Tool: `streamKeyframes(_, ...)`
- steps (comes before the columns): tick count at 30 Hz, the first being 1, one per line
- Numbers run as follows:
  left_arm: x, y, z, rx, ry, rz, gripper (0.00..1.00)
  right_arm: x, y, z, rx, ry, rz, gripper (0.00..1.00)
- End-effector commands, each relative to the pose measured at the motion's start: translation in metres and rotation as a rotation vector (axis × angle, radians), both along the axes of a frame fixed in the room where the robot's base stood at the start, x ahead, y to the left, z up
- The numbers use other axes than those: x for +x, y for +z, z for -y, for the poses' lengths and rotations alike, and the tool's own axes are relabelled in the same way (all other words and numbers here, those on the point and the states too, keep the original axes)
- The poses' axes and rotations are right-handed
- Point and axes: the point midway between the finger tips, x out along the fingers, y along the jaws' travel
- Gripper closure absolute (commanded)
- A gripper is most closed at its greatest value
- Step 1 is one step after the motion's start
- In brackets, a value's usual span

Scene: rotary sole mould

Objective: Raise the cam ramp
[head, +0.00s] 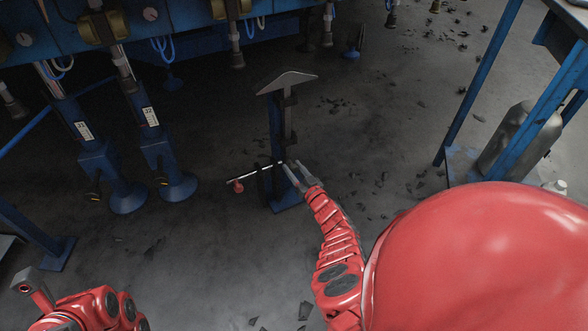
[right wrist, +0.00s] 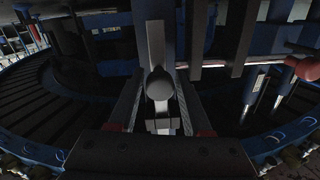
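The cam ramp (head: 288,80) is a grey, pointed plate on top of a blue upright post (head: 277,135) that stands on the floor. A thin pale lever (head: 255,173) with a red knob (head: 238,187) sticks out left from the lower post. My right gripper (head: 296,174) is at the lower post, close to the lever's right end. In the right wrist view, its fingers (right wrist: 158,100) are apart, with a dark rounded knob (right wrist: 158,84) between them and gaps on both sides. The red knob shows at that view's right edge (right wrist: 304,67). My left gripper (head: 30,284) is at lower left, its fingers unclear.
A large blue machine (head: 180,25) spans the top left, with blue legs (head: 160,150) reaching the floor. A blue-framed table (head: 478,85) stands at right with a grey cylinder (head: 520,140) under it. Dark scraps lie on the floor; the floor left of the post is mostly clear.

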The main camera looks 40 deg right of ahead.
Motion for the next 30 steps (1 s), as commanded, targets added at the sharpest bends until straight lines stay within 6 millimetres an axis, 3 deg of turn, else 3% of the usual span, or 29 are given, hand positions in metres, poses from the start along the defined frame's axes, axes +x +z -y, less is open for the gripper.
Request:
streamKeyframes(1, 0.0000, 0.0000, 0.0000, 0.000, 0.000, 0.000, 0.50, 0.0000, 0.0000, 0.0000, 0.000, 0.000, 0.000, 0.62)
streamKeyframes(6, 0.0001, 0.0000, 0.0000, 0.001, 0.001, -0.001, 0.50, -0.0001, -0.0001, -0.0001, 0.000, 0.000, 0.000, 0.92)
streamKeyframes(8, 0.0001, 0.0000, 0.0001, 0.001, 0.001, -0.001, 0.50, -0.0001, -0.0001, -0.0001, 0.000, 0.000, 0.000, 1.00)
streamKeyframes(30, 0.0000, -0.0001, 0.0001, 0.001, 0.001, -0.001, 0.50, -0.0002, -0.0003, -0.0005, 0.000, 0.001, 0.000, 1.00)
